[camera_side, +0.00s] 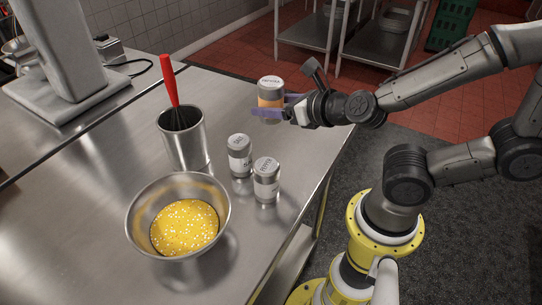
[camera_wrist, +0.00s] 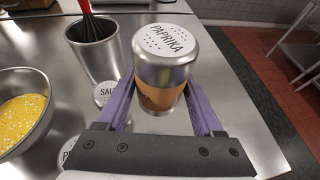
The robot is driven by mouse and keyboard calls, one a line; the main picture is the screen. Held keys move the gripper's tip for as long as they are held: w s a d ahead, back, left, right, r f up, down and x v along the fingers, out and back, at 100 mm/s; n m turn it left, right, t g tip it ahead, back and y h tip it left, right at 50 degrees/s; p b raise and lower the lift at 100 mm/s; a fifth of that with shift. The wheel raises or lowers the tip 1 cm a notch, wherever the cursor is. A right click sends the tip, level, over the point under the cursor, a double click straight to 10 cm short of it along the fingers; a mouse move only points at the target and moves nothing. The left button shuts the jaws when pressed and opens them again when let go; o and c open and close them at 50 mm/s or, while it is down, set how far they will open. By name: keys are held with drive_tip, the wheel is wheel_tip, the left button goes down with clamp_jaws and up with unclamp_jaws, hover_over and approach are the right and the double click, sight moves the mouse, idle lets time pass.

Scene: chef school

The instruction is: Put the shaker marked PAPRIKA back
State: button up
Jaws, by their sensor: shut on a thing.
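The shaker marked PAPRIKA (camera_wrist: 160,75) has a metal lid with holes and an orange-brown band; it also shows in the side view (camera_side: 270,92). My gripper (camera_side: 272,108), with purple fingers, is shut on it around the band; the fingers also show in the wrist view (camera_wrist: 160,108). The shaker is roughly upright at the far right part of the steel table (camera_side: 100,235). The side view does not clearly show whether its base touches the table. Two other shakers, one marked SALT (camera_side: 240,156) and one with a label I cannot read surely (camera_side: 266,181), stand together nearer the camera.
A metal bowl (camera_side: 140,215) with yellow mixture stands at the table's front. A steel cup (camera_side: 183,140) holding a red-handled whisk (camera_side: 170,85) stands behind it. A grey appliance (camera_side: 65,90) is at the back left. Bare tabletop lies between the cup and my gripper.

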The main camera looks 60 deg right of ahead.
drive_tip(key=shift+f, duration=5.75)
drive_tip(key=shift+f, duration=0.2)
drive_tip(key=o, duration=1.5)
drive_tip(key=shift+o, duration=0.2)
drive_tip(key=shift+r, duration=0.1)
